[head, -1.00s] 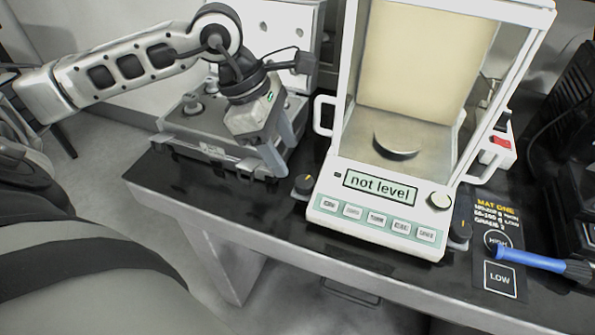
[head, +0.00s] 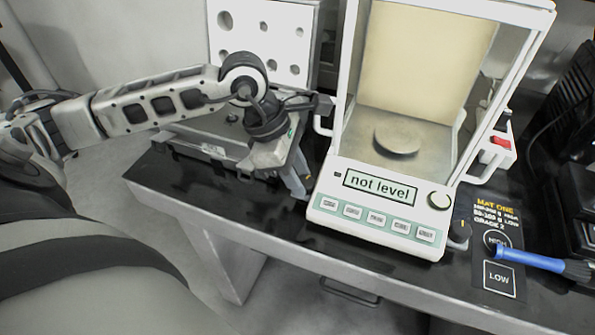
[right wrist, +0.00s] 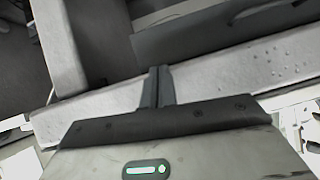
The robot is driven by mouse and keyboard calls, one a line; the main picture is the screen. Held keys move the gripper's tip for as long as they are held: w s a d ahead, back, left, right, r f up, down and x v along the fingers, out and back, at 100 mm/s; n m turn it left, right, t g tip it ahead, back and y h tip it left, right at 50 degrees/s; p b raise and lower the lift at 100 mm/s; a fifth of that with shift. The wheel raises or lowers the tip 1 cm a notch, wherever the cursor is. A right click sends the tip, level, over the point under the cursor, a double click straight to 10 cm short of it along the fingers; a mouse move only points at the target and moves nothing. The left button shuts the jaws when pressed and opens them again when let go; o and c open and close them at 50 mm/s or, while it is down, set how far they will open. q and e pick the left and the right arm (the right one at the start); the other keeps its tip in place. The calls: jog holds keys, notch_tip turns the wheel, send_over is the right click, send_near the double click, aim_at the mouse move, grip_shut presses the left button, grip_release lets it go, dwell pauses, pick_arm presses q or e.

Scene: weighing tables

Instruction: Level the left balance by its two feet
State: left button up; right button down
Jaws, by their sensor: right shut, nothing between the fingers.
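The left balance (head: 335,205) is a white unit with a glass draft shield and a round pan (head: 397,139). Its display (head: 380,187) reads "not level". The right foot knob (head: 459,234), black with a yellow mark, shows at its front right corner. My left gripper (head: 298,182) points down at the front left corner, where it hides the left foot knob. I cannot tell whether its fingers touch the knob or how far apart they are. My right gripper (right wrist: 158,86) shows only in the right wrist view, shut and empty.
A grey case (head: 200,150) stands left of the balance, under my left arm, with a white perforated board (head: 262,40) behind. A red switch (head: 502,142) is on the right.

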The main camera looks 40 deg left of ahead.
pick_arm(q)
jog(key=shift+w+m+b, duration=0.1)
jog(key=shift+m+b, duration=0.2)
jog(key=shift+b, duration=0.15)
pick_arm(e)
jog(key=shift+f, duration=0.25)
pick_arm(q)
jog(key=shift+w+f+m+g+b, duration=0.15)
jog(key=shift+m+g+b, duration=0.35)
jog(key=shift+m+b, duration=0.45)
jog(key=shift+w+m+g+b, duration=0.1)
jog(key=shift+m+g+b, duration=0.65)
jog(key=shift+m, duration=1)
pick_arm(e)
jog(key=shift+a+f+t, duration=0.2)
jog(key=shift+f+t, duration=0.1)
jog(key=shift+f, duration=0.25)
pick_arm(q)
jog(key=shift+r, duration=0.2)
pick_arm(e)
jog(key=shift+w, duration=0.1)
jog(key=shift+y, duration=0.3)
pick_arm(q)
jog(key=o, duration=1)
pick_arm(e)
jog(key=shift+a, duration=0.1)
jog(key=shift+w, duration=0.1)
